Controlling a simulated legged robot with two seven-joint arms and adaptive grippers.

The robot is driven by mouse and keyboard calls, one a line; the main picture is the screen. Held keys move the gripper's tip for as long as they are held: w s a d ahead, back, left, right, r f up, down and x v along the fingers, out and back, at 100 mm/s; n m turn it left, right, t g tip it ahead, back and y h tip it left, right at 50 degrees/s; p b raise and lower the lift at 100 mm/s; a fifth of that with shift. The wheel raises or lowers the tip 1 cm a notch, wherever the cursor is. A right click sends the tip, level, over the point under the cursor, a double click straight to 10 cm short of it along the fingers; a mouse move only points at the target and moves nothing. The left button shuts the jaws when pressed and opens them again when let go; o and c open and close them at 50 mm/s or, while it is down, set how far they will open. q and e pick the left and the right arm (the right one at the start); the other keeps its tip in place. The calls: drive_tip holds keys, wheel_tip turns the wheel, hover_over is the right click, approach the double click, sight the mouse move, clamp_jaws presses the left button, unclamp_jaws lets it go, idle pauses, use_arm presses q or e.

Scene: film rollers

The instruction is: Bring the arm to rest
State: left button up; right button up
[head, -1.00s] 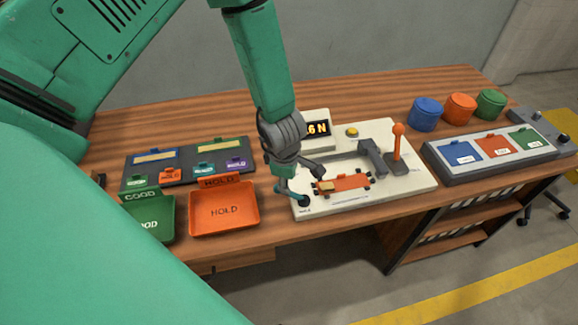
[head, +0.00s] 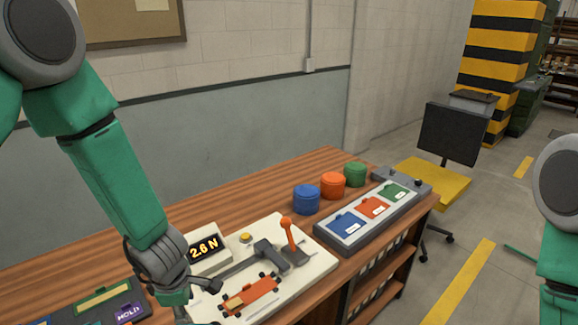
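My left arm comes down from the upper left. Its gripper (head: 200,300) is at the left edge of a pale test plate (head: 318,262), with its fingers apart and nothing seen between them; the lower finger is partly cut off by the frame. An orange roller piece (head: 256,294) with dark ends lies on the plate just right of the gripper, apart from it as far as I can see. Part of my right arm (head: 560,285) shows at the right edge; its gripper is not in view.
A display (head: 203,250) reads 2.6 N beside an orange-knobbed lever (head: 290,235). Blue (head: 306,199), orange (head: 332,185) and green (head: 355,174) round containers stand behind a panel (head: 350,240) with coloured cards. A chair (head: 445,150) stands beyond the table (head: 240,205). Bare wood lies behind the plate.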

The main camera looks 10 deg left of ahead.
use_arm(q)
drive_tip(key=s+f+m+g, duration=0.1)
drive_tip(key=s+f+m, duration=0.4)
drive_tip(key=s+m, duration=0.6)
drive_tip(key=s+f+m+g, duration=0.1)
drive_tip(key=s+f+m, duration=0.4)
drive_tip(key=s+m, duration=0.7)
wheel_tip(320, 180, down, 13)
drive_tip(key=d+b, duration=0.1)
drive_tip(key=b, duration=1.3)
drive_tip(key=shift+w+d+n+t+h, duration=0.2)
drive_tip(key=shift+d+n+t+h, duration=0.1)
drive_tip(key=shift+n+t+h, duration=0.1)
use_arm(e)
wheel_tip(320, 180, down, 14)
drive_tip(key=shift+d, duration=0.15)
use_arm(q)
drive_tip(key=shift+w+d, duration=0.1)
drive_tip(key=shift+d, duration=0.05)
use_arm(e)
drive_tip(key=shift+s+d+f, duration=0.1)
drive_tip(key=shift+d, duration=0.1)
drive_tip(key=shift+a, duration=0.15)
